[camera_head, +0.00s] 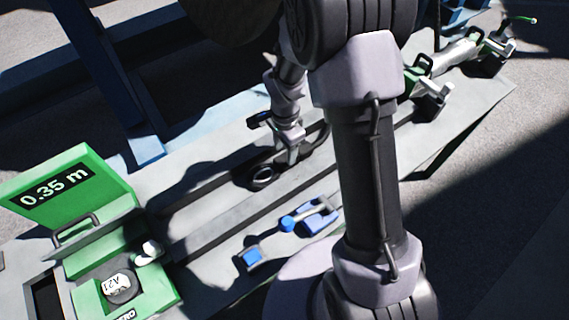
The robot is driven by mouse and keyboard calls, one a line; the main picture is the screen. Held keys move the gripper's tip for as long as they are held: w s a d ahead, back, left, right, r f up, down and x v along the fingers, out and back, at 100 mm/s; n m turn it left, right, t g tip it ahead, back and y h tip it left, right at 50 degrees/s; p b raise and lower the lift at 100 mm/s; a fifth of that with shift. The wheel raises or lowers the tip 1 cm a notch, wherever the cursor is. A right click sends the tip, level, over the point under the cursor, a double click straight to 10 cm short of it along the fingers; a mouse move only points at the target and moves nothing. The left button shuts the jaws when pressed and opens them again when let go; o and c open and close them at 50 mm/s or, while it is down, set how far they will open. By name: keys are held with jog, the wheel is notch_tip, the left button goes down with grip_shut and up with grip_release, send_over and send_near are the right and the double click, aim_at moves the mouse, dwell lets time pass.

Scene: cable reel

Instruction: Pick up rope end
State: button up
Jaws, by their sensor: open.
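My gripper (292,157) points down over the grey bench (215,190), just right of a black ring-shaped part (262,176). It is small in the picture and far to the left of the green tip. Its jaws are open, and I see nothing held. My own arm hides the middle of the bench.
A green measuring unit (62,190) reading 0.35 m stands at the left, with a green holder (155,295) below it. A blue tool (288,223) lies on the front of the bench. A grey cylindrical fixture (455,55) with green clamps stands at the far right end.

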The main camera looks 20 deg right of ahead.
aim_at(284, 157)
notch_tip(284, 157, down, 5)
jog(key=shift+s+a+f+b, duration=0.1)
jog(key=shift+b, duration=1.1)
jog(key=shift+c, duration=0.9)
grip_shut()
